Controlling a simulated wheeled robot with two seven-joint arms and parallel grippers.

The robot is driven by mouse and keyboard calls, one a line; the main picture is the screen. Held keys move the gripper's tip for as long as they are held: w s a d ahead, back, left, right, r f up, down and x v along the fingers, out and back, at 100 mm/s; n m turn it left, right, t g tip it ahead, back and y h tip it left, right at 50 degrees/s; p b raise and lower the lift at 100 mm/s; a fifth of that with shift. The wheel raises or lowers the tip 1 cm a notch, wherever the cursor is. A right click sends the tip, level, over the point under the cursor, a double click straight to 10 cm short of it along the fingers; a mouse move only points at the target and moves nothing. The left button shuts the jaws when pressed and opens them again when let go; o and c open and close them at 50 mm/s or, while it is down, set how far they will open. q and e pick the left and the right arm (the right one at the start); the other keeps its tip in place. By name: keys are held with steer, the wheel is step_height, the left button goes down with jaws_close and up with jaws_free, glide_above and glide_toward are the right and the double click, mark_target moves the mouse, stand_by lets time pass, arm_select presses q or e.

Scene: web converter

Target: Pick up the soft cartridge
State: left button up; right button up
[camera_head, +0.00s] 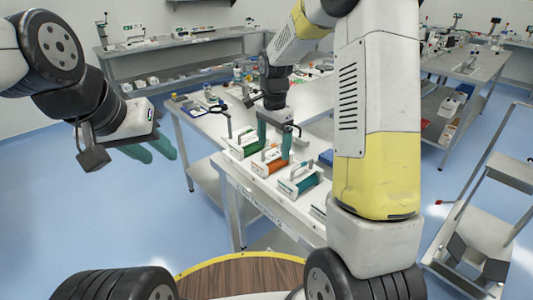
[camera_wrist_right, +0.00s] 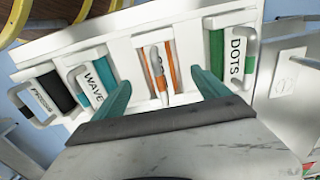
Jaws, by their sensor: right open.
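Several cartridges with white handles stand in a row on the white bench. The green one (camera_head: 243,147) reads DOTS in the right wrist view (camera_wrist_right: 247,47), and the teal one (camera_head: 302,183) reads WAVE (camera_wrist_right: 98,90). The orange cartridge (camera_head: 268,164) stands between them; its handle shows edge-on in the right wrist view (camera_wrist_right: 158,72) and no label is readable. My left gripper (camera_head: 161,157) is open and empty, left of the bench.
A tray with small items (camera_head: 197,106) and a dark-ringed stand (camera_head: 225,115) are further back on the bench. A trolley (camera_head: 480,225) stands at the right. Blue floor (camera_head: 190,225) is clear at the left.

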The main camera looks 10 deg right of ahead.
mark_target(273, 155)
step_height(273, 155, down, 4)
steer(key=shift+a+f, duration=0.1)
steer(key=shift+f, duration=0.1)
steer(key=shift+c, duration=0.4)
jaws_close()
